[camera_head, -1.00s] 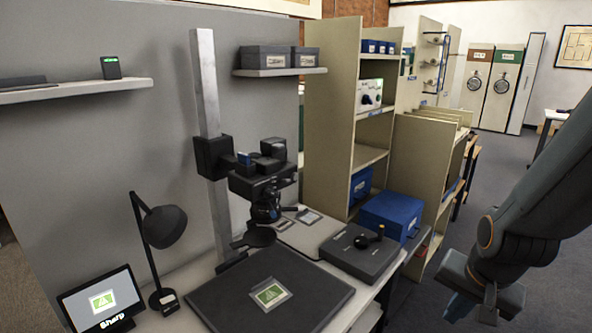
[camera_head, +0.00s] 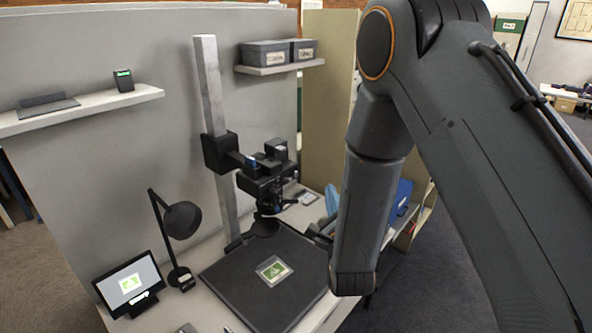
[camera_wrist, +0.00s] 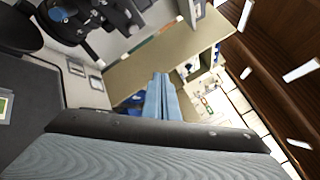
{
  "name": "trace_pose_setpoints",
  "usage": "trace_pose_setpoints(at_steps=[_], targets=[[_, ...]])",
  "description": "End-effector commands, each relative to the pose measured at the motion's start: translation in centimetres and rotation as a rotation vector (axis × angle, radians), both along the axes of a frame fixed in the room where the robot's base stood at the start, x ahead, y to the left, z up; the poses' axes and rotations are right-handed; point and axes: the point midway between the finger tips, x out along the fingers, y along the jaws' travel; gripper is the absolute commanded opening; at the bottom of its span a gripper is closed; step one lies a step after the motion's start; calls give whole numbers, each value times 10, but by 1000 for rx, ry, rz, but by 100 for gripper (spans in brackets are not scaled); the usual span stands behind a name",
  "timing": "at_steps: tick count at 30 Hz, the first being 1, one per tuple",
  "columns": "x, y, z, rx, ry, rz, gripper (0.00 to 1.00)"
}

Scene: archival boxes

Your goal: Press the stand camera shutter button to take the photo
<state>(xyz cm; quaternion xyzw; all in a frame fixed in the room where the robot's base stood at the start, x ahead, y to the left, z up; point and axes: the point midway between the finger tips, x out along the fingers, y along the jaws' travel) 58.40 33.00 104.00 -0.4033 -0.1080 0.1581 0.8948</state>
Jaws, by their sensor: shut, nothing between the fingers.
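The stand camera (camera_head: 270,182) is a black body on a pale upright column (camera_head: 208,85), above a dark baseboard (camera_head: 225,283). A green card (camera_head: 274,270) lies on the board. In the wrist view the camera (camera_wrist: 95,22) is at the upper left, with a round blue part on it. I cannot tell which part is the shutter button. My gripper (camera_wrist: 158,92) is shut and empty, its blue fingers together and apart from the camera. In the head view my arm crosses the right side and hides most of the gripper.
Wall shelves (camera_head: 82,109) hold small items. Tan shelving (camera_head: 329,92) stands behind my arm, partly hidden.

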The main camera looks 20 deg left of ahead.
Motion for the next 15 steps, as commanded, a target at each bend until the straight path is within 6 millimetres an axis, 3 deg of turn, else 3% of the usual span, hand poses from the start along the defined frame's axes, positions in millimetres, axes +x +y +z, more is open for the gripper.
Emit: trace_pose_setpoints(at_steps=[15], targets=[[3,9,1,8,-4,2,0]])
